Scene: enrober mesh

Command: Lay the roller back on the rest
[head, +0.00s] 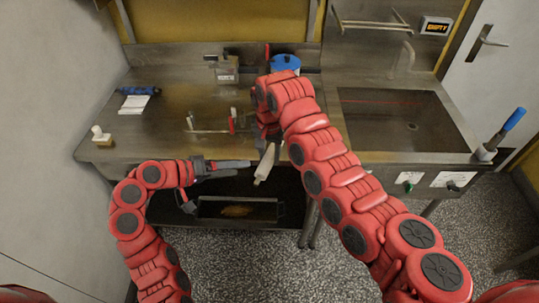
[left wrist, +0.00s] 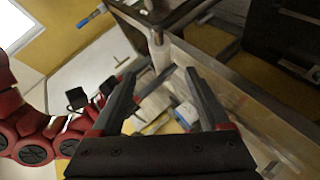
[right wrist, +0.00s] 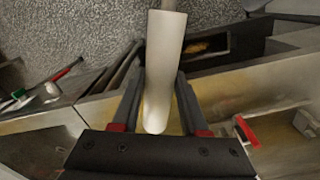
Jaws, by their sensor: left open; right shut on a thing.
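The roller (head: 264,165) is a pale cylinder, held tilted in front of the counter's edge. My right gripper (head: 268,140) is shut on the roller near its upper end; in the right wrist view the roller (right wrist: 165,65) lies between its fingers. My left gripper (head: 250,169) is open, its fingers pointing right toward the roller's side. In the left wrist view the roller (left wrist: 161,55) shows beyond the open fingertips; I cannot tell if they touch. Two small uprights with a thin bar (head: 210,131) stand on the counter and may be the rest.
The steel counter (head: 165,125) has a blue-handled tool (head: 138,91) on a white cloth, a labelled box (head: 227,76) and a blue tub (head: 285,63). A sink (head: 400,115) lies right. A dark tray (head: 237,209) with something brown is below the counter edge.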

